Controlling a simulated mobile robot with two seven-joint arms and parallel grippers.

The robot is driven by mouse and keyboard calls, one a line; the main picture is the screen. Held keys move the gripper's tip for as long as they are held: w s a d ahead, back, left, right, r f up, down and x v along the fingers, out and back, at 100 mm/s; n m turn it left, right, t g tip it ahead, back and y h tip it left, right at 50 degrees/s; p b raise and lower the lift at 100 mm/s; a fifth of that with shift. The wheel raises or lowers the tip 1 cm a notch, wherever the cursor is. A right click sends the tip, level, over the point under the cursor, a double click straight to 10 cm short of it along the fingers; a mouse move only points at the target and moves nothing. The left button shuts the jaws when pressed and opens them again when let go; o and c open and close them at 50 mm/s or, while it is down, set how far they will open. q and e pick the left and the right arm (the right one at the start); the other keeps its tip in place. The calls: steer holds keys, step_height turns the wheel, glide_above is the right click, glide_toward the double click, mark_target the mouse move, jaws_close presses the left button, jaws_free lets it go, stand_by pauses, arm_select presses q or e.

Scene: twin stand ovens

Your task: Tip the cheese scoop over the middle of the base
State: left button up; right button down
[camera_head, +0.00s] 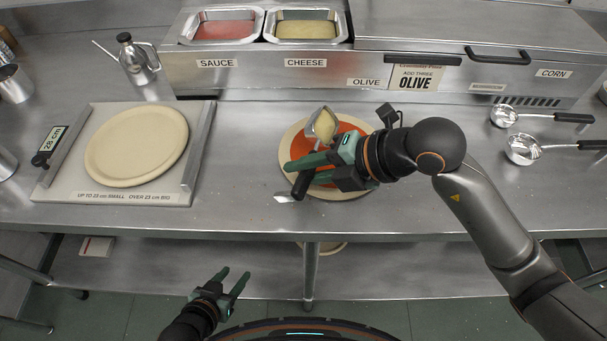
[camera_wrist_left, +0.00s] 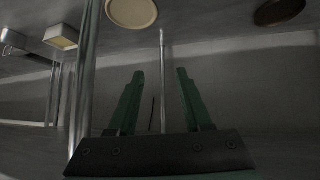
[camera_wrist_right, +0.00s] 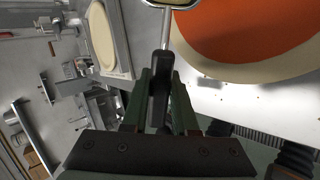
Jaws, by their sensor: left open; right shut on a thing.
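The cheese scoop (camera_head: 324,125) is a metal scoop filled with pale yellow cheese, seen over the back part of the sauced base in the head view. My right gripper (camera_head: 291,166) is shut on its black handle (camera_wrist_right: 161,75), which also shows between the fingers in the right wrist view. The scoop's cheese appears level. The base (camera_head: 287,150) is a round dough disc with red sauce (camera_wrist_right: 245,35), partly hidden by the scoop and my right gripper. My left gripper (camera_head: 236,279) is open and empty, low in front of the counter.
A second plain dough disc (camera_head: 136,146) lies on the sizing board (camera_head: 60,187) at left. Sauce (camera_head: 224,30) and cheese (camera_head: 306,30) pans stand at the back. An oil can (camera_head: 136,62) is at back left. Two empty scoops (camera_head: 522,150) lie at right.

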steer(key=shift+s+d+t+y+b, duration=0.15)
steer(key=shift+y+b, duration=0.4)
steer(key=shift+b, duration=0.75)
steer(key=shift+w+d+t+y+b, duration=0.1)
steer(key=shift+t+y+b, duration=0.3)
steer(key=shift+b, duration=0.85)
steer(key=shift+s+d+y+b, duration=0.15)
steer(key=shift+y+b, duration=0.5)
steer(key=shift+b, duration=0.4)
arm_select(q)
step_height(320, 180, down, 5)
steer(key=w+d+b, duration=0.1)
steer(key=d, duration=0.1)
steer(key=shift+w+d+f+m+h, duration=0.15)
steer(key=shift+d+f+m+h, duration=0.05)
steer(key=shift+d+m+h, duration=0.1)
arm_select(e)
steer(key=shift+r+y, duration=0.2)
steer(key=shift+y, duration=0.1)
steer(key=shift+r+t, duration=0.1)
steer(key=shift+t, duration=0.15)
